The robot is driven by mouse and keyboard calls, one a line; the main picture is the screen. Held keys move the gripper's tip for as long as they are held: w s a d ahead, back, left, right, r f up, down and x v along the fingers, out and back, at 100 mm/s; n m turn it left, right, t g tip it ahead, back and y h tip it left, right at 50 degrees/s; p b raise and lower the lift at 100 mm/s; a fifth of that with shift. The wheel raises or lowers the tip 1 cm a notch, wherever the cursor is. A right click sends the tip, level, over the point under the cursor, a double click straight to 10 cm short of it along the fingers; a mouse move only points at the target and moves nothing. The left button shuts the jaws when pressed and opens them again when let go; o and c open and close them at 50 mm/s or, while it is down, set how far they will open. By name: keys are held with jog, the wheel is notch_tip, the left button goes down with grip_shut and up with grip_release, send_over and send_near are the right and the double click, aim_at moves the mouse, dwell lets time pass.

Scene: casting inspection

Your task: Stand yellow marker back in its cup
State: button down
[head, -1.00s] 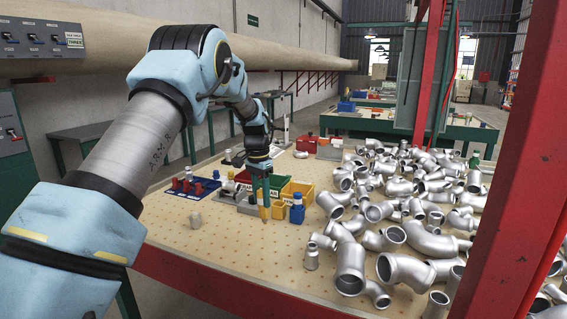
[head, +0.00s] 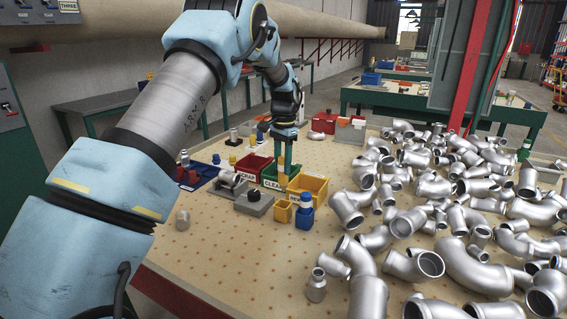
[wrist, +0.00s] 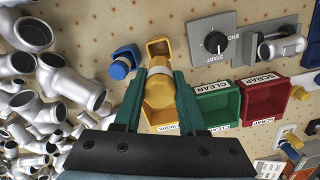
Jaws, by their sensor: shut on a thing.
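My gripper (head: 284,165) is shut on the yellow marker (head: 283,184), which hangs roughly upright below the fingers. In the wrist view the yellow marker (wrist: 158,88) sits between the two teal fingers of my gripper (wrist: 160,82), with a pale band near its far end. The small yellow cup (head: 282,212) stands on the table, below the marker in the head view. In the wrist view the yellow cup (wrist: 159,47) lies just beyond the marker's end and its opening looks empty. The marker looks apart from the cup, but the exact gap is unclear.
A blue cup (head: 304,218) holding a blue marker stands right beside the yellow cup. The yellow rework bin (head: 318,186), green clear bin (head: 270,182) and red scrap bin (head: 246,172) are close behind. A grey dial block (head: 254,205) stands left. Metal pipe fittings crowd the right.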

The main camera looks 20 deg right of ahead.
aim_at(282, 184)
jog(key=shift+a+f+b, duration=0.1)
jog(key=shift+f+b, duration=1.2)
jog(key=shift+f, duration=2.2)
jog(key=shift+f+b, duration=0.55)
jog(key=shift+f, duration=0.95)
jog(key=shift+c, duration=2)
grip_release()
jog(key=r+b, duration=0.1)
jog(key=r, duration=0.4)
jog(key=r+b, duration=0.1)
jog(key=r, duration=0.5)
jog(key=shift+d+b, duration=0.2)
jog(key=shift+b, duration=0.1)
jog(key=shift+f, duration=0.1)
